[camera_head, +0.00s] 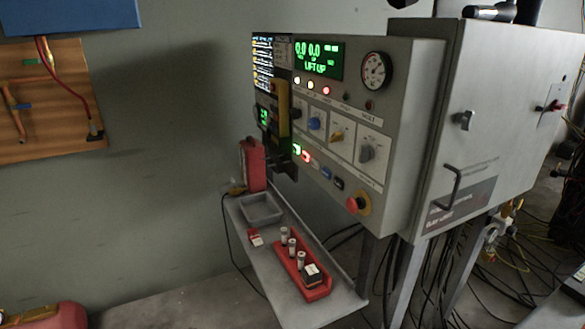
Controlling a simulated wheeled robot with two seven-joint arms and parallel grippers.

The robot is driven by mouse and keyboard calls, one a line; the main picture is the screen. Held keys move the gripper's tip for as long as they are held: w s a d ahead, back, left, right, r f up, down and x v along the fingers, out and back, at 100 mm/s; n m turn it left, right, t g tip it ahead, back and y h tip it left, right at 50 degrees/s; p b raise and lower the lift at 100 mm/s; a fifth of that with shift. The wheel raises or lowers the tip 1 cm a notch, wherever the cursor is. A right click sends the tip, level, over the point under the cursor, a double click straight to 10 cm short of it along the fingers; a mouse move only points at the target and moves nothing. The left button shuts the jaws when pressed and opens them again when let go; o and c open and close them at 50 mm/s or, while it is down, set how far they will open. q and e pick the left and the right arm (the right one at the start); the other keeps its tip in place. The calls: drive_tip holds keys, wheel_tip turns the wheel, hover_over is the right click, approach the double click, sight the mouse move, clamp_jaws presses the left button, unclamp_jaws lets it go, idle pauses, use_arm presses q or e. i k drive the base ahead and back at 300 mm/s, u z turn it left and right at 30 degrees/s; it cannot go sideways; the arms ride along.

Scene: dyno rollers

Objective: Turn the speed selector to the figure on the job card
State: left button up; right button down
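The grey control panel (393,95) stands right of centre, facing left. At the panel's left edge are a lit list (262,55) and a small pale sheet (283,52); I cannot tell whether either is the job card. Neither gripper is in view.
A red emergency button (355,204) sits low on the panel; a gauge (375,71) sits high. Below, a grey shelf (268,285) holds a tray (261,210), a red rack (318,292) and a red case (253,165). Cables hang below the cabinet (495,95).

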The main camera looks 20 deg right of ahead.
sight(296, 113)
drive_tip(key=u, duration=1.55)
drive_tip(key=i, duration=1.3)
drive_tip(key=z, duration=2.9)
